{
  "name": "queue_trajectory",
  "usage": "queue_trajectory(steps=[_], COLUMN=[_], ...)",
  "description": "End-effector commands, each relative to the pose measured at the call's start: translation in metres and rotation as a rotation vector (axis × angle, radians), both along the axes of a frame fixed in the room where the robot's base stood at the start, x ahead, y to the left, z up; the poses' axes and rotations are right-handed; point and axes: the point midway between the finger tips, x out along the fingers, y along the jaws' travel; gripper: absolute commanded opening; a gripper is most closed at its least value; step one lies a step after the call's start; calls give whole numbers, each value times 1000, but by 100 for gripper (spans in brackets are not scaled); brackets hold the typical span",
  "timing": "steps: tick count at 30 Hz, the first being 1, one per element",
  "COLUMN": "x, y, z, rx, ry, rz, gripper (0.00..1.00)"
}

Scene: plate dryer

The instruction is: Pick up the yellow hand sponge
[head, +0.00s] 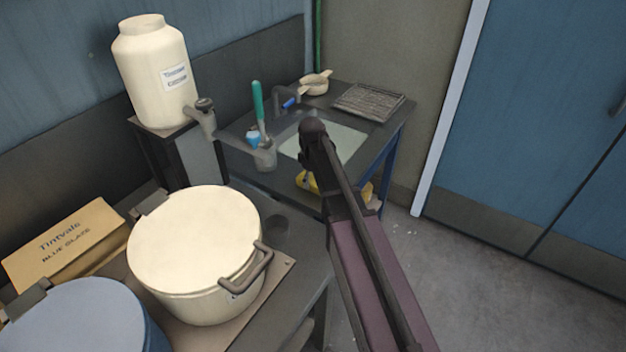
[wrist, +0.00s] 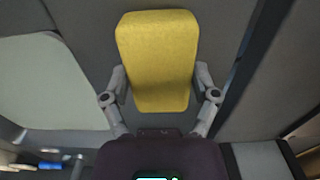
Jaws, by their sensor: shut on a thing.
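The yellow hand sponge (wrist: 157,45) is a rounded block in the upper middle of the wrist view. My gripper (wrist: 160,78) is shut on it, one finger against each side edge. The sponge sticks out past the fingertips, over a dark grey surface. In the head view my arm covers the gripper. A yellow patch (head: 306,182) shows beside the arm there, below the sink counter's front edge; I cannot tell if it is the sponge.
The sink counter (head: 235,133) carries a pale basin (head: 345,142), a wire rack (head: 369,101) and a holder (head: 264,155) with a green-handled tool (head: 258,101). A large lidded pot (head: 195,245) stands on the nearer bench. Floor (head: 480,285) is clear at right.

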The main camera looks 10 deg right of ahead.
Motion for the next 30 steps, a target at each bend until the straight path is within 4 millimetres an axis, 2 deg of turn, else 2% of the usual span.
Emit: queue_trajectory(steps=[14,27,30], x=[0,-105,-122], y=[0,-1,-1], z=[36,43,44], rx=[0,0,0], ry=[0,0,0], rz=[0,-1,-1], gripper=[45,45,45])
